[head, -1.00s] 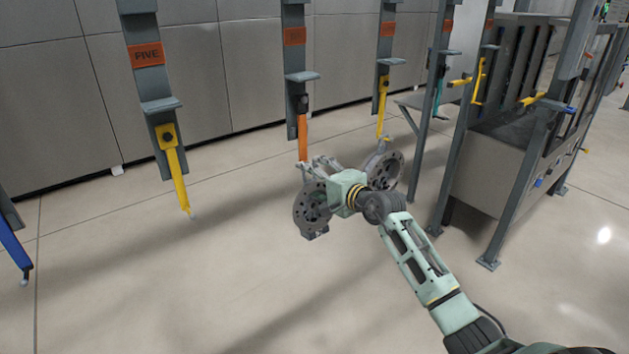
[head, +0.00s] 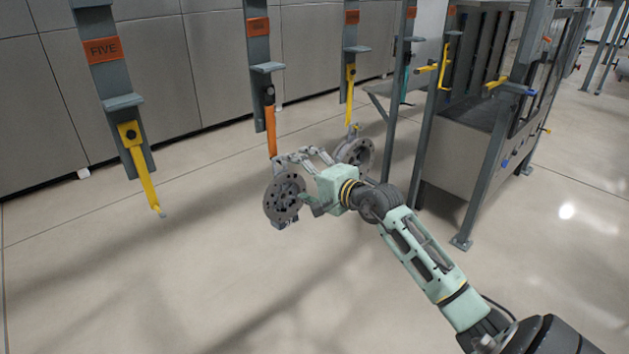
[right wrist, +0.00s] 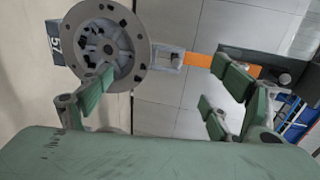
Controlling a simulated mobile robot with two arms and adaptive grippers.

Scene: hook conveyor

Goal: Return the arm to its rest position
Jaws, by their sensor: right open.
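My right gripper (head: 303,157) is at the centre of the head view, at the end of my outstretched arm. Its fingers are spread, with nothing between them that I can make out. In the right wrist view the green-padded fingers (right wrist: 163,92) stand apart. A grey round disc with holes (right wrist: 103,45) is close beyond the left finger; it also shows in the head view (head: 285,197), just below the orange hook (head: 270,130). Whether a finger touches the disc cannot be told. My left gripper is out of view.
A second grey disc (head: 357,152) is below a yellow hook (head: 350,97). Another yellow hook (head: 140,165) hangs bare under the FIVE sign (head: 103,48). Grey posts (head: 435,110) and a large bin (head: 465,150) stand at right. Floor at lower left is clear.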

